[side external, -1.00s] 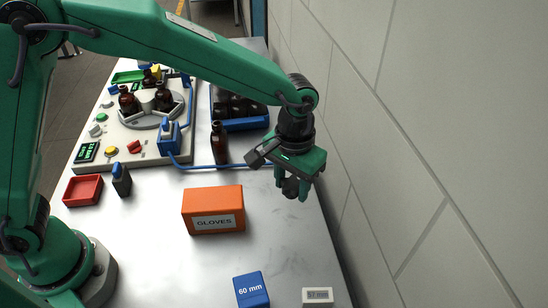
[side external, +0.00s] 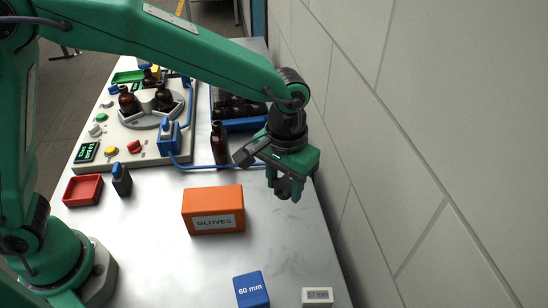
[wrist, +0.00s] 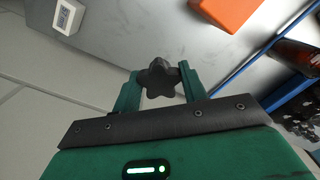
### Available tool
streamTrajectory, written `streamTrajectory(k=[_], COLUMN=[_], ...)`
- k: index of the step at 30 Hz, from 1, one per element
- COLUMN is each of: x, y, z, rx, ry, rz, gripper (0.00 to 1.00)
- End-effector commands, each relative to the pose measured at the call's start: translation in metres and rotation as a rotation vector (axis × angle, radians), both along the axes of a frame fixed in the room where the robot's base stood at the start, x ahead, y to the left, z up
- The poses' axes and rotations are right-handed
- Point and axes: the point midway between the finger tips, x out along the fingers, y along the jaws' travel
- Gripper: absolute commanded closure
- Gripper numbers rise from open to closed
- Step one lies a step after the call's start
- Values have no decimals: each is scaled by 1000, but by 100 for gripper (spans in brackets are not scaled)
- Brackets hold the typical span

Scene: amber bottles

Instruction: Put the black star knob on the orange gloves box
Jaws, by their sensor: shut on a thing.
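My gripper (side external: 285,192) is shut on the black star knob (side external: 284,187) and holds it in the air above the table, to the right of the gloves box. In the wrist view the star knob (wrist: 160,79) sits between the two green fingers. The orange gloves box (side external: 205,201) stands on the table with its "GLOVES" label facing the front. Part of it shows at the top of the wrist view (wrist: 229,12). Its top is bare.
A blue "60 mm" block (side external: 251,290) and a white "57 mm" block (side external: 317,297) lie at the front. An amber bottle (side external: 219,145) stands behind the box. A blue crate (side external: 245,124) is farther back. A red tray (side external: 84,190) is at left. The wall (side external: 400,150) rises along the right.

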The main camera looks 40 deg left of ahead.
Motion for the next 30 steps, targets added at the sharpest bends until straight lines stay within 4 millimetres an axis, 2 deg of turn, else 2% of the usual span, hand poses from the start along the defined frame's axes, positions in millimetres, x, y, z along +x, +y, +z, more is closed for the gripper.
streamTrajectory(k=[15, 24, 30], x=[-84, -133, -155], y=[26, 50, 62], z=[50, 66, 70], rx=[-2, -1, -2], ry=[-3, -2, -2], rz=[25, 42, 50], gripper=[80, 80, 80])
